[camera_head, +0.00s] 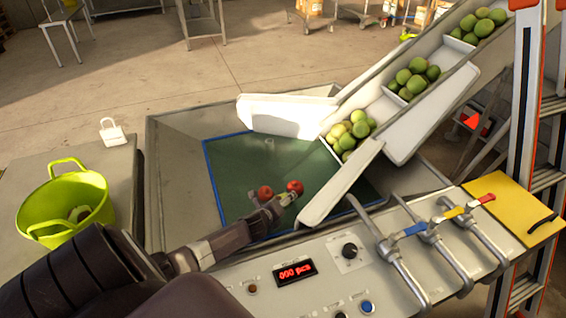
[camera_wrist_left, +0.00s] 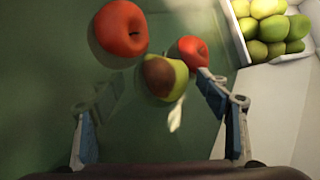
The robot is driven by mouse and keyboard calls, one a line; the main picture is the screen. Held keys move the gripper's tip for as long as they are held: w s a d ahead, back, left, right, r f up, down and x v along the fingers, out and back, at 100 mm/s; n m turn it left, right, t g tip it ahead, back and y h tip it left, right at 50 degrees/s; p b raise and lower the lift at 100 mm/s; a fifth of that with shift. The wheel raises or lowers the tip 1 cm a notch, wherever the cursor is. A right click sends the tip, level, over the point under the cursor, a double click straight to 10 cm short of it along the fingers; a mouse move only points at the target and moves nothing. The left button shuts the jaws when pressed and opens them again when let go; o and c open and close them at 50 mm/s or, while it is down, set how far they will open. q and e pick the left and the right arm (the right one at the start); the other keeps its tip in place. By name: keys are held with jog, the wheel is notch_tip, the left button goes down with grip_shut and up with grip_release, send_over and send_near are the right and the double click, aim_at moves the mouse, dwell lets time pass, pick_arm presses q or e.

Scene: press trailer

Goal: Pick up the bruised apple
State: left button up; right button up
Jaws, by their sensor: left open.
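The bruised apple (camera_wrist_left: 158,76) is yellow-green with a brown patch and lies on the green mat in the left wrist view. A red apple (camera_wrist_left: 121,28) lies at its upper left and a smaller-looking red apple (camera_wrist_left: 193,51) at its upper right. My left gripper (camera_wrist_left: 156,108) is open and empty, with the bruised apple ahead of the gap between its fingers. In the head view my left gripper (camera_head: 279,203) is over the mat beside two red apples (camera_head: 265,192) (camera_head: 295,186). The bruised apple cannot be made out there. My right gripper is not in view.
A white chute (camera_head: 350,190) with several green apples (camera_head: 352,132) slopes down to the mat (camera_head: 232,165) from the right. A control panel with levers (camera_head: 408,233) stands in front. A lime tub (camera_head: 88,200) and a white tag (camera_head: 112,133) are on the left table.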

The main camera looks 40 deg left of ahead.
pick_arm(q)
jog(key=shift+w+a+f, duration=0.2)
jog(key=shift+w+f, duration=0.15)
jog(key=shift+w, duration=0.2)
jog(key=c, duration=1.3)
jog(key=shift+s+r, duration=0.1)
jog(key=shift+r, duration=0.05)
jog(key=shift+c, duration=0.2)
jog(key=shift+s+d+r, duration=0.2)
jog(key=shift+s+r, duration=0.1)
jog(key=shift+r, duration=0.1)
jog(key=s+d+r+p, duration=0.3)
jog(key=s+r, duration=0.3)
jog(key=r, duration=0.2)
jog(key=w+a+b, duration=0.1)
jog(key=w+a, duration=0.1)
jog(key=a, duration=0.1)
jog(key=w+a+b, duration=0.1)
jog(key=w+a, duration=0.1)
jog(key=a, duration=0.2)
jog(key=w+a+b, duration=0.1)
jog(key=a, duration=0.3)
jog(key=shift+w+a, duration=0.15)
jog(key=shift+w, duration=0.25)
jog(key=shift+w+a, duration=0.25)
jog(key=shift+a, duration=0.25)
